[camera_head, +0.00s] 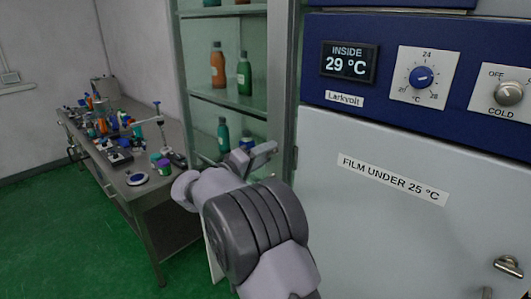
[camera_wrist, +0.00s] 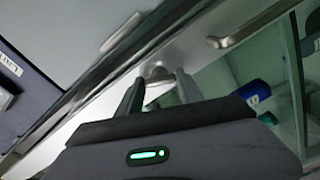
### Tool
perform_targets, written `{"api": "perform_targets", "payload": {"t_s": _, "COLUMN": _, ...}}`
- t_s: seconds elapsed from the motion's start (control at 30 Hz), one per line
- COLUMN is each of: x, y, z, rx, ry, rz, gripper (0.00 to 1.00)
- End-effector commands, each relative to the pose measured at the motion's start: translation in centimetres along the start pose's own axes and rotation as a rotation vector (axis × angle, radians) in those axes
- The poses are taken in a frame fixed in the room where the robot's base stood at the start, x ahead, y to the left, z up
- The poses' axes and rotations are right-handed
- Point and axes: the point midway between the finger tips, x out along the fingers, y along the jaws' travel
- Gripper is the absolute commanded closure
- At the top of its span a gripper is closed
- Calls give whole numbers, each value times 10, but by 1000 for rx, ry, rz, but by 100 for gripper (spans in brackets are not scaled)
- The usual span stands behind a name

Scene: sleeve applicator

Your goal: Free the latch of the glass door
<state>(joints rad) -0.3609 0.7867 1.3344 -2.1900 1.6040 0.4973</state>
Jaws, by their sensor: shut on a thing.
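The glass door (camera_head: 200,60) of the tall cabinet stands in the middle of the head view, with bottles behind it. My gripper (camera_head: 256,157) is at its lower right, by the metal frame. In the wrist view, a small rounded metal piece, apparently the latch (camera_wrist: 157,73), sits on the door's frame between the two fingertips of my gripper (camera_wrist: 157,87). The fingers are shut on it, one on each side. A bar handle (camera_wrist: 245,30) is fixed on the frame farther right. In the head view my arm hides the latch.
A white and blue cold cabinet (camera_head: 370,235) stands close at the right, with a dial and a door handle (camera_head: 508,267). A cluttered bench (camera_head: 155,192) is at the left. Bottles (camera_head: 244,74) stand on the shelves. Green floor (camera_head: 75,235) is free in front of the bench.

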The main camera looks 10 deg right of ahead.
Motion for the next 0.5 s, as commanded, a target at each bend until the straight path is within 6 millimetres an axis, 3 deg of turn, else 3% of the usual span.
{"api": "perform_targets", "payload": {"t_s": 0.5, "x": 0, "y": 1, "z": -1, "rx": -344, "ry": 1, "rz": 1, "gripper": 97}}
